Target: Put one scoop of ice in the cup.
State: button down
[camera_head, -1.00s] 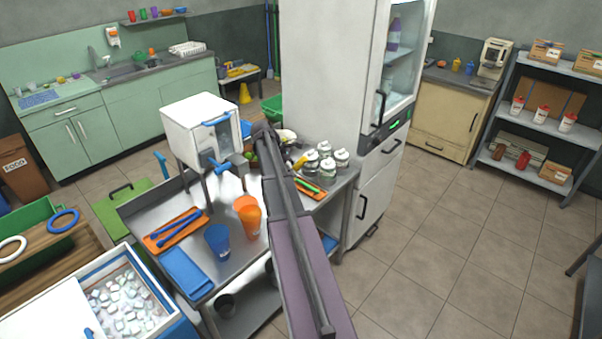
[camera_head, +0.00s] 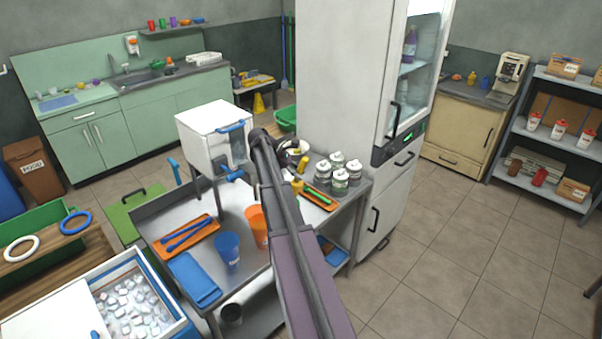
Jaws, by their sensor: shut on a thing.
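The ice bin (camera_head: 172,322) stands open at the lower left, with many ice cubes (camera_head: 133,308) in it and a white lid over its left part. A blue cup (camera_head: 228,252) stands upright on the steel table. An orange cup (camera_head: 257,228) stands just behind it to the right. I cannot see inside either cup. My arm rises from the bottom middle over the table's right part. I cannot make out a scoop.
The steel table (camera_head: 185,232) holds an orange tray (camera_head: 205,229) with blue tools, folded blue cloths (camera_head: 194,279), a white machine (camera_head: 215,125) with blue handles, and several jars (camera_head: 340,183). A tall fridge (camera_head: 340,90) stands behind right. The right floor (camera_head: 440,250) is open.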

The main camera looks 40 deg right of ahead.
dwell(0.4)
jog(key=shift+s+d+r+t+p, duration=0.1)
jog(key=shift+s+d+t+p, duration=0.1)
jog(key=shift+s+p, duration=0.15)
jog(key=shift+s+d+r+t+p, duration=0.1)
jog(key=shift+s+t+p, duration=0.1)
jog(key=shift+s+p, duration=0.15)
jog(key=s+t, duration=0.1)
jog(key=s+d+t+y+p, duration=0.1)
jog(key=p, duration=0.1)
jog(key=shift+s+d+f+t+y, duration=0.15)
jog(key=shift+s+f+t+y, duration=0.15)
jog(key=shift+s+t+y, duration=0.1)
jog(key=shift+s, duration=0.1)
